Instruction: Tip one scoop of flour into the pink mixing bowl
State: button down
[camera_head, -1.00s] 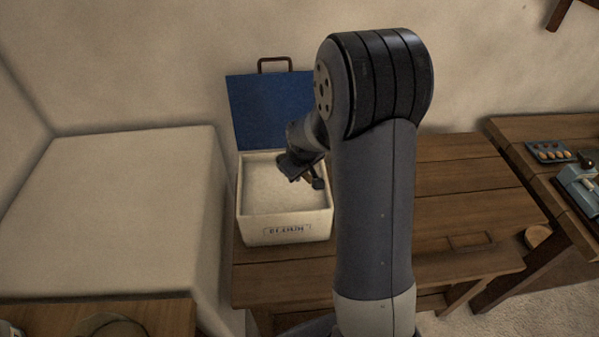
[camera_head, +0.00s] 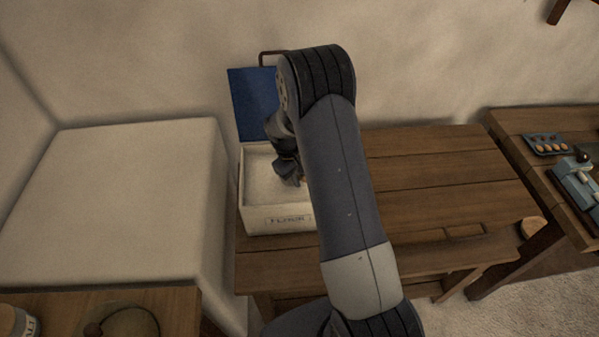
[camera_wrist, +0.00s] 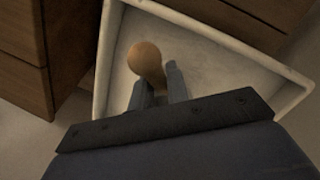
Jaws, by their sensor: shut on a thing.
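The white flour bin (camera_head: 262,215) stands on the wooden bench with its blue lid (camera_head: 252,105) raised and a label on its front. Pale flour (camera_head: 258,178) shows inside. My gripper (camera_head: 289,174) is over the bin's opening, partly hidden by my arm. In the wrist view my gripper (camera_wrist: 156,88) is shut on a wooden, round-ended handle (camera_wrist: 146,62), likely the scoop's. The scoop's bowl is hidden, so I cannot tell whether it holds flour. The bin's rim (camera_wrist: 99,70) frames the handle there. I cannot make out a pink mixing bowl.
A large pale block (camera_head: 130,195) stands left of the bench. The bench top (camera_head: 440,180) right of the bin is clear. A side table at right holds a tray of round orange-brown things (camera_head: 548,144) and a blue device (camera_head: 577,180). A jar (camera_head: 14,321) stands at lower left.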

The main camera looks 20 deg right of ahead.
jog(key=f+b, duration=0.1)
jog(key=f, duration=0.3)
jog(key=shift+w+f+b, duration=0.1)
jog(key=shift+w+b, duration=0.1)
jog(key=shift+b, duration=0.15)
jog(key=shift+w+a+f+t+b, duration=0.25)
jog(key=shift+w+f+t+b, duration=0.15)
jog(key=shift+w, duration=0.2)
jog(key=shift+w+a+f+t+b, duration=0.2)
jog(key=shift+w+a+t+b, duration=0.1)
jog(key=shift+w+b, duration=0.25)
jog(key=w+t+b, duration=0.1)
jog(key=b, duration=0.1)
jog(key=w+f+y+b, duration=0.1)
jog(key=b, duration=0.1)
jog(key=shift+a+t, duration=0.3)
jog(key=shift+t, duration=0.1)
jog(key=shift+w+a+r+t+y+b, duration=0.1)
jog(key=shift+w+r+t+y+b, duration=0.1)
jog(key=shift+r+t+b, duration=0.25)
jog(key=shift+w+r+t+y+b, duration=0.15)
jog(key=shift+r+t, duration=0.2)
jog(key=shift+r, duration=0.95)
notch_tip(320, 180, up, 8)
jog(key=s+t+p, duration=0.1)
jog(key=p, duration=0.2)
jog(key=shift+d+f+m, duration=0.2)
jog(key=shift+f+m, duration=0.05)
jog(key=shift+m, duration=0.05)
